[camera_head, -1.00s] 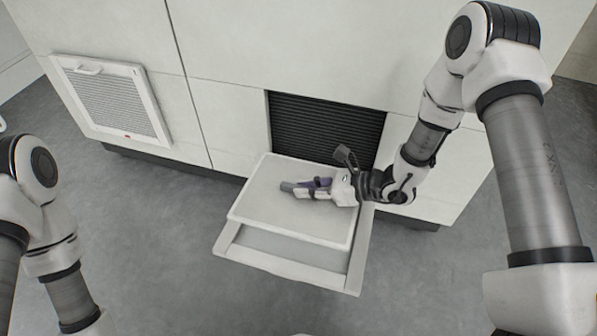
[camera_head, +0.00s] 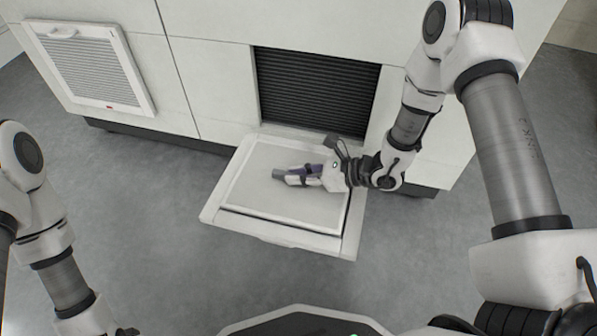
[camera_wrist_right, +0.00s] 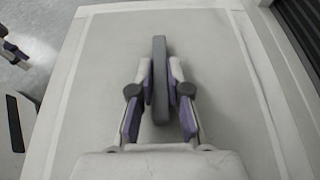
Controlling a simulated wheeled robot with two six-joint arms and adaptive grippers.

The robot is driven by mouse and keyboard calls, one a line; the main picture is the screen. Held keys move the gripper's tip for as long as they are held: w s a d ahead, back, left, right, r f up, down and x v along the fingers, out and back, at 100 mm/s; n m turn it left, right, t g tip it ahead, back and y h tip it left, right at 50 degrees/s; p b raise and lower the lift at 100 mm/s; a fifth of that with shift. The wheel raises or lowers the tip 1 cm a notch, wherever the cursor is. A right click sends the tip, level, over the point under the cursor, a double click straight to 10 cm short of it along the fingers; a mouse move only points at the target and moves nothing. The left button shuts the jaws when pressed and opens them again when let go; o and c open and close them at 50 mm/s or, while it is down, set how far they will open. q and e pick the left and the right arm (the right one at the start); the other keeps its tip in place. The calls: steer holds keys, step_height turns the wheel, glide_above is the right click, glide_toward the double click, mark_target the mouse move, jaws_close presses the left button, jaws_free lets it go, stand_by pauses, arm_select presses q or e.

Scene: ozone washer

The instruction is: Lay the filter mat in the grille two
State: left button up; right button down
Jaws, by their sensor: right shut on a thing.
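The filter mat (camera_head: 255,198) is a pale flat panel. It lies over the folded-down grille two (camera_head: 280,238), its edges roughly parallel to the frame's. A thin dark line shows along its front edge; I cannot tell whether it lies fully flat inside. My right gripper (camera_head: 281,175) is over the mat, shut on its grey bar handle. In the right wrist view the handle (camera_wrist_right: 160,60) stands between the purple-padded fingers, with the mat (camera_wrist_right: 95,100) spread beneath. My left arm is at the lower left of the head view; its gripper's jaw state is unclear.
Behind the lowered grille is a dark louvred opening (camera_head: 318,90) in the white cabinet (camera_head: 205,85). Another closed white grille (camera_head: 92,68) is at the left. The grey floor (camera_head: 130,190) in front is clear.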

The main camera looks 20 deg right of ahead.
steer(key=shift+f, duration=0.5)
steer(key=c, duration=1.1)
jaws_free()
steer(key=shift+o, duration=0.2)
steer(key=shift+d+r, duration=0.1)
steer(key=v, duration=1.1)
steer(key=shift+r, duration=0.15)
steer(key=shift+s+d, duration=0.25)
